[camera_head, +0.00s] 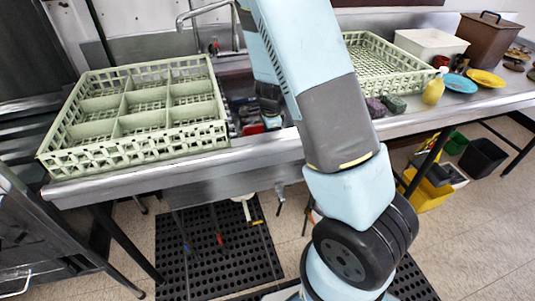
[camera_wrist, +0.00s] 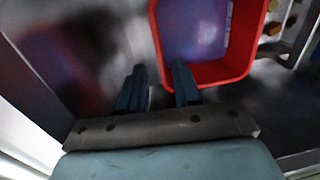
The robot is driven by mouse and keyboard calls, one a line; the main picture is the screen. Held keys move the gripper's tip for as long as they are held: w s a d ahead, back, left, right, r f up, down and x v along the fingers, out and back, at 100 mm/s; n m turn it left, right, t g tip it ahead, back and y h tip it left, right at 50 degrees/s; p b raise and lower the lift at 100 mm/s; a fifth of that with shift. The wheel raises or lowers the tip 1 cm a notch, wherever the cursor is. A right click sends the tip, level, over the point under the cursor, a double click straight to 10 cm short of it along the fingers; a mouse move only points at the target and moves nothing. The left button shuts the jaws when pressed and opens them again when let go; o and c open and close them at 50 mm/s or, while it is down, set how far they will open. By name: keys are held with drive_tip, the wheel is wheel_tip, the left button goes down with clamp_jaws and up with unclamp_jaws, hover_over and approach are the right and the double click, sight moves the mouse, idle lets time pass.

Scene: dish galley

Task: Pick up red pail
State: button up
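The red pail (camera_wrist: 240,75) is at the upper right in the wrist view, with a red rim and a bluish-purple inside. Its upper part runs out of the frame. My gripper (camera_wrist: 160,85) points at its near left corner with two dark blue fingers apart. The right finger overlaps the pail's corner in the picture; the left finger is outside its left wall. I cannot tell whether either touches. In the head view only small red parts of what looks like the pail (camera_head: 252,129) show down in the sink, and my arm hides most of the gripper.
The metal sink wall lies left in the wrist view. A pale green divided rack (camera_head: 140,108) stands left of the sink and another rack (camera_head: 372,68) right of it. A yellow bottle (camera_head: 433,91), blue plate (camera_head: 460,83) and yellow plate (camera_head: 486,78) are farther right.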

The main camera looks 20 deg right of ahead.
drive_tip(key=f, duration=0.8)
drive_tip(key=w+f, duration=0.1)
drive_tip(key=f, duration=0.3)
drive_tip(key=shift+d+f, duration=0.35)
drive_tip(key=shift+f, duration=0.05)
clamp_jaws()
drive_tip(key=shift+w, duration=0.15)
idle(1.0)
